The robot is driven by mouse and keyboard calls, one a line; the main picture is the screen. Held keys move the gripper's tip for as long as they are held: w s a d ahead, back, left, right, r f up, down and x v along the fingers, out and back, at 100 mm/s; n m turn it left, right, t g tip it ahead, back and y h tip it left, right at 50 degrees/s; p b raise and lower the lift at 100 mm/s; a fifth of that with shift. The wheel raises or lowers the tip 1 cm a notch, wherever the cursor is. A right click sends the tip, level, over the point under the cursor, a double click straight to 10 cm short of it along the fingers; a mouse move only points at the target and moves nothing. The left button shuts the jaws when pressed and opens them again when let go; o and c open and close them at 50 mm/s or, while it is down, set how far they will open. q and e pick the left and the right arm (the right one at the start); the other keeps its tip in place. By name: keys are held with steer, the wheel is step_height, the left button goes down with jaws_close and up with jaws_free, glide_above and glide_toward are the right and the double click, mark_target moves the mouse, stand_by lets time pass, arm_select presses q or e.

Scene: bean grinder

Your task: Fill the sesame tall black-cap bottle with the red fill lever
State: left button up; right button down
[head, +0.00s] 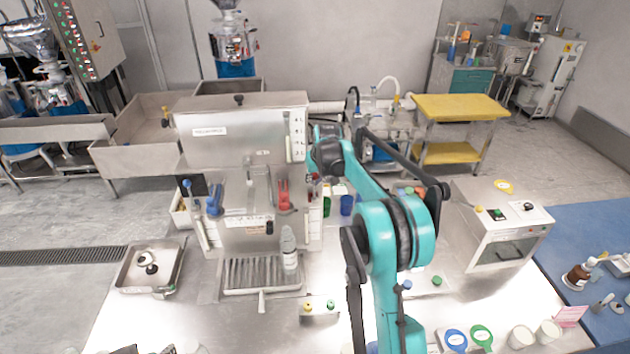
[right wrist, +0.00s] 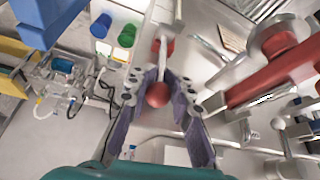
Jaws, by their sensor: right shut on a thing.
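A tall pale bottle (head: 289,250) stands upright on the drip tray (head: 262,289) at the front of the steel dispenser, below the red fill lever (head: 284,196). No black cap shows on it. My right gripper (head: 318,168) is at the dispenser's right side, its fingertips partly hidden by my own arm. In the right wrist view, the fingers of my right gripper (right wrist: 158,88) are closed around a red ball knob (right wrist: 158,95) on a pale rod. A larger red handle (right wrist: 275,82) lies to the right in that view. My left gripper is not in view.
A blue lever (head: 215,200) is on the dispenser's left front. A square tray (head: 150,268) lies left of it. A small box (head: 320,312) with yellow and green buttons stands in front. A white boxy machine (head: 505,225) stands at right. Blue and green cups (right wrist: 114,30) are near the gripper.

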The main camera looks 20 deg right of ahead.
steer(key=s+a+f+t+h+b, duration=0.2)
steer(key=s+f+t+b, duration=0.7)
steer(key=b, duration=1)
steer(key=shift+s+a+f+n+t+h, duration=0.25)
steer(key=shift+a+n+t+h, duration=0.1)
steer(key=shift+t, duration=0.25)
steer(key=c, duration=1.3)
jaws_free()
steer(key=shift+w, duration=0.2)
